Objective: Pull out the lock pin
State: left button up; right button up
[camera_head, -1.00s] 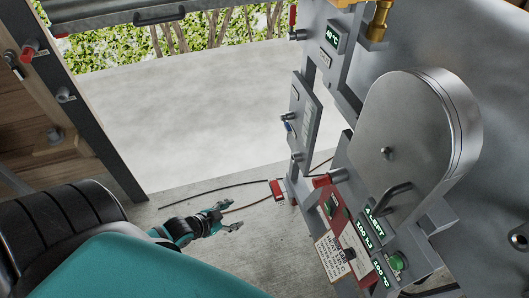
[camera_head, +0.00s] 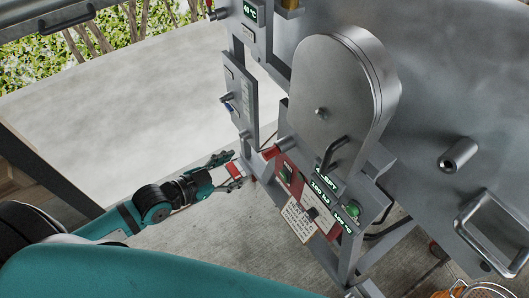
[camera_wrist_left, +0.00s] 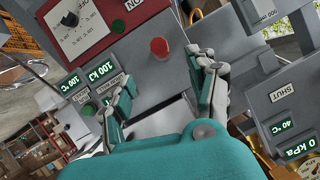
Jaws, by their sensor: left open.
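A red round knob (camera_wrist_left: 159,47), which may be the lock pin's head, shows end-on in the left wrist view on a grey panel. It appears between and beyond my left gripper's fingers (camera_wrist_left: 168,80), with nothing held. I cannot judge the exact gap. My right gripper is not in view.
The grey machine has a red control panel (camera_head: 291,173), a paper label (camera_head: 298,219), a green button (camera_head: 352,208) and a rounded housing (camera_head: 340,100). A narrow upright panel (camera_head: 241,105) stands above my left gripper. Concrete floor (camera_head: 130,110) lies open to the left.

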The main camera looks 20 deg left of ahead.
aim_at(264, 156)
pick_arm(q)
jog(key=x, duration=1.2)
jog(key=shift+w+d+f, duration=0.15)
jog(key=shift+w+d, duration=0.15)
jog(key=shift+w, duration=0.1)
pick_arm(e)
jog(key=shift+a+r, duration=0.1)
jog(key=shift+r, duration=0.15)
pick_arm(q)
jog(key=shift+c, duration=0.7)
grip_shut()
jog(key=shift+s+a+p, duration=0.4)
jog(key=shift+s, duration=0.1)
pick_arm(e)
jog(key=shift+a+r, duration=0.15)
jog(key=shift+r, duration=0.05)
